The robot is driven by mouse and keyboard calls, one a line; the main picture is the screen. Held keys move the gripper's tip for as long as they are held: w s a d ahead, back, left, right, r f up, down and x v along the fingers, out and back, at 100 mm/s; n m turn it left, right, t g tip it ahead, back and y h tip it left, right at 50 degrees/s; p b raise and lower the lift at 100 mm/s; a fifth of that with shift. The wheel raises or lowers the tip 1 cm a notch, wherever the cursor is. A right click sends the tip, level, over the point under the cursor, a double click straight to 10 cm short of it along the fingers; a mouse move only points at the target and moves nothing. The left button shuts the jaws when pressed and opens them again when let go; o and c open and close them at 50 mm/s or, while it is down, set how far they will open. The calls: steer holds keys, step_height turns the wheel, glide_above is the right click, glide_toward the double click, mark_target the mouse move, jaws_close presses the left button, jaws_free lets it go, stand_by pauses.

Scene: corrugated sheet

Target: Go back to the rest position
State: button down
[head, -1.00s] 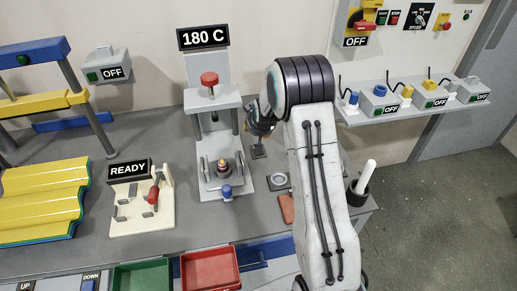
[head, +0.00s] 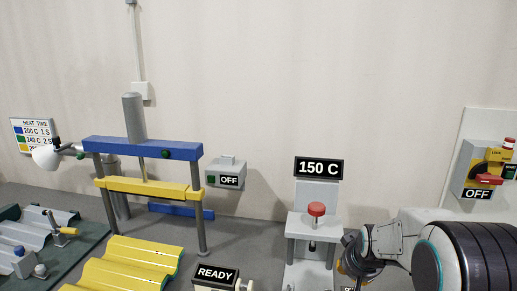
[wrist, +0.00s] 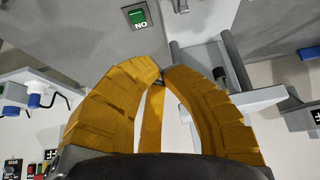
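My gripper (wrist: 161,74) shows in the wrist view with its yellow fingers drawn together at the tips and nothing visible between them. In the head view my arm lies across the lower right, and part of the gripper (head: 346,266) shows beside the right of the small press (head: 316,228). The press has a red knob and a sign reading 150 C (head: 319,168). Its lower part is cut off by the frame.
A blue and yellow frame press (head: 145,150) stands left, with yellow corrugated sheet (head: 125,262) before it. A READY sign (head: 216,275) is at the bottom. An OFF box (head: 227,175) and a switch panel (head: 487,165) are behind. In the wrist view, a green-buttoned box (wrist: 137,16) reads ON, inverted.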

steer(key=s+a+r+g, duration=0.1)
steer(key=s+a+r, duration=0.1)
steer(key=s, duration=0.7)
steer(key=s+a+r+n+g, duration=0.1)
steer(key=s+a+r, duration=0.1)
steer(key=s, duration=0.8)
steer(key=s+a+r+y, duration=0.1)
steer(key=s+a, duration=0.2)
steer(key=s, duration=0.7)
steer(key=shift+r+n+g, duration=0.4)
